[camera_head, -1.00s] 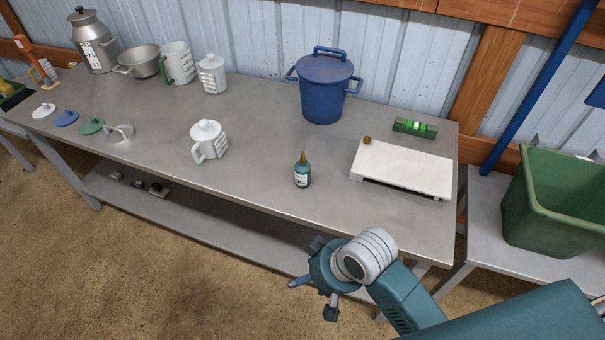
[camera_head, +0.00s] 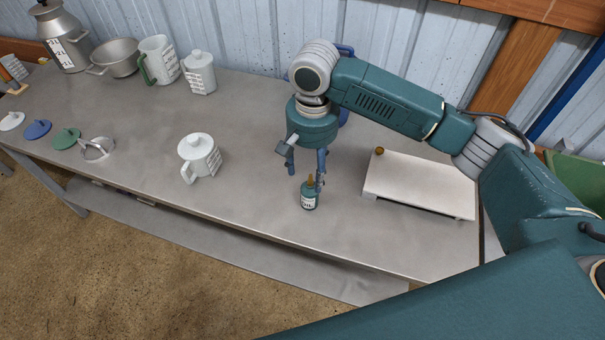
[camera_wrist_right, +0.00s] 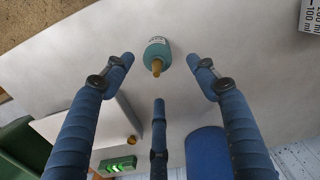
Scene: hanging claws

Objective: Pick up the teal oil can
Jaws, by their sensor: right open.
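The teal oil can (camera_head: 309,197) is a small bottle with a brass-coloured nozzle and a white label. It stands upright on the grey metal table (camera_head: 250,215), near its front edge. My right gripper (camera_head: 307,178) points down over the table at the can, with its blue fingers spread. In the right wrist view the oil can (camera_wrist_right: 158,54) sits in the gap between the open fingers (camera_wrist_right: 160,78), nozzle towards the camera. No finger clearly touches it. My left gripper is not in view.
A white board (camera_head: 425,186) with a brass knob lies right of the can. A white lidded jug (camera_head: 199,157) stands to the left. The blue pot (camera_wrist_right: 208,150) is mostly hidden behind my right arm in the head view. Table between jug and can is clear.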

